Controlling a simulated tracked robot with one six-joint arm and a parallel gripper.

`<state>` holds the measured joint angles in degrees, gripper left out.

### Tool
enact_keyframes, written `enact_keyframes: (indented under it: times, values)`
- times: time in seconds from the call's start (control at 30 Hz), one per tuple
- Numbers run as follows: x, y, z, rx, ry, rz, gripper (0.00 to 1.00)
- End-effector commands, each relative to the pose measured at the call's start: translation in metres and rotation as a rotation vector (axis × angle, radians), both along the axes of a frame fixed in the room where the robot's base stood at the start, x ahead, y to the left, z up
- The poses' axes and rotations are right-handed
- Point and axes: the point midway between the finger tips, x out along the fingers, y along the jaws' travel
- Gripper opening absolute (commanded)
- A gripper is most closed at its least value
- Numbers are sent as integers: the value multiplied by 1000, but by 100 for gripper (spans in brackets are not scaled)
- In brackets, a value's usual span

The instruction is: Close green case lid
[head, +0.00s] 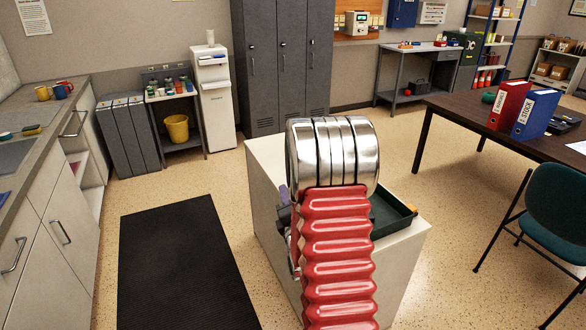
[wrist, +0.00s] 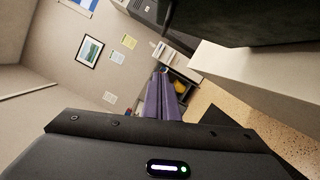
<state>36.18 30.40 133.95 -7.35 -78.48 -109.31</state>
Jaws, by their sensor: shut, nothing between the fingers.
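The green case (head: 393,216) sits on top of a pale cabinet in the head view. Its right part shows as an open, shallow dark green tray with a small orange piece at the corner. My arm hides the rest, and I cannot make out the lid. In the wrist view a dark body at top right (wrist: 250,22) seems to be the case. My gripper's purple fingers (wrist: 162,78) are together and empty, below and left of that dark body. In the head view my gripper (head: 284,193) is mostly hidden, at the cabinet's left side.
The pale cabinet (head: 400,255) stands on speckled floor, with a black mat (head: 180,262) to its left. A dark table (head: 450,112) with red and blue binders and a green chair (head: 545,210) are at right. Grey lockers (head: 282,60) stand behind.

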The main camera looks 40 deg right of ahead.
Motion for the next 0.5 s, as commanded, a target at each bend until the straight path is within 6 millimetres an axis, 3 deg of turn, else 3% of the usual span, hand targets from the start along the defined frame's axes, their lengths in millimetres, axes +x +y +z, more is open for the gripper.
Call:
enact_keyframes:
  times: [0.5]
  values:
    - [-7,-9,-5,-70,-6,-19,0]
